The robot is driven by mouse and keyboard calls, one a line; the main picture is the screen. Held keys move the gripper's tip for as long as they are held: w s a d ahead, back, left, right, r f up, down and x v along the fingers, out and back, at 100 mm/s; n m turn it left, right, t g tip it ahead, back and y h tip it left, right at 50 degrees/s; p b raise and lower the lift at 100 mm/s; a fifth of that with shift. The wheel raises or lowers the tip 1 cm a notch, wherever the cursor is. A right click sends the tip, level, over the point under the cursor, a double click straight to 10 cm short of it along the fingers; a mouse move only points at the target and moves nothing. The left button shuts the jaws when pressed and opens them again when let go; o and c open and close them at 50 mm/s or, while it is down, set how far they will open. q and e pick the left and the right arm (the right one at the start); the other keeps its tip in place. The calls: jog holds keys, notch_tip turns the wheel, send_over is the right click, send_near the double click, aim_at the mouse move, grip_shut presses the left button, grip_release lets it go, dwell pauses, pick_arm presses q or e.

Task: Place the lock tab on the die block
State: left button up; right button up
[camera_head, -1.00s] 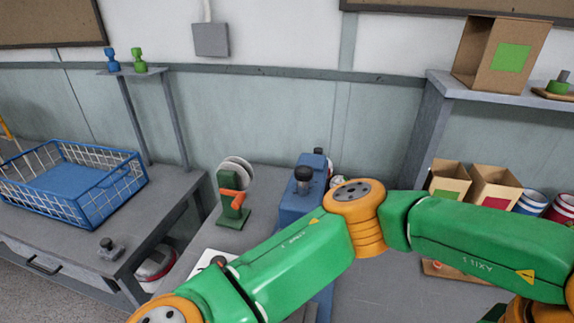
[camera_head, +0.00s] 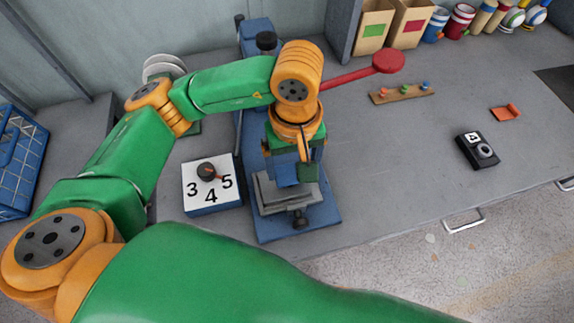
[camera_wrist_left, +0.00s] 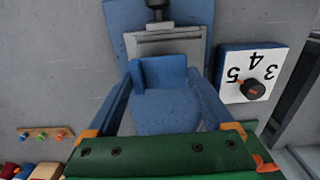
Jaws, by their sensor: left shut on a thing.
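The die block (camera_head: 270,197) is a grey stepped block on the blue press base, with a black knob at its front. It also shows in the left wrist view (camera_wrist_left: 150,45). My left gripper (camera_head: 292,172) points down over the die block and is shut on a blue piece (camera_wrist_left: 165,73), apparently the lock tab. In the left wrist view this piece has a raised flat end and lies between the fingers. It overlaps the die block in the picture; whether they touch I cannot tell. My wrist hides much of the press. My right gripper is not in view.
A red lever with a round knob (camera_head: 388,61) sticks out right of my wrist. A white dial box (camera_head: 211,185) stands close left of the press. A pegged board (camera_head: 402,93), an orange piece (camera_head: 505,113) and a black device (camera_head: 477,150) lie at right. The table between is clear.

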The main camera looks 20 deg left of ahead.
aim_at(289, 171)
pick_arm(q)
jog(key=f, duration=0.4)
jog(key=shift+w+a+f, duration=0.1)
jog(key=shift+a, duration=0.25)
jog(key=shift+f, duration=0.2)
jog(key=o, duration=1.1)
jog(key=shift+r, duration=0.1)
jog(key=shift+c, duration=0.2)
notch_tip(289, 171, up, 12)
jog(key=shift+r, duration=0.15)
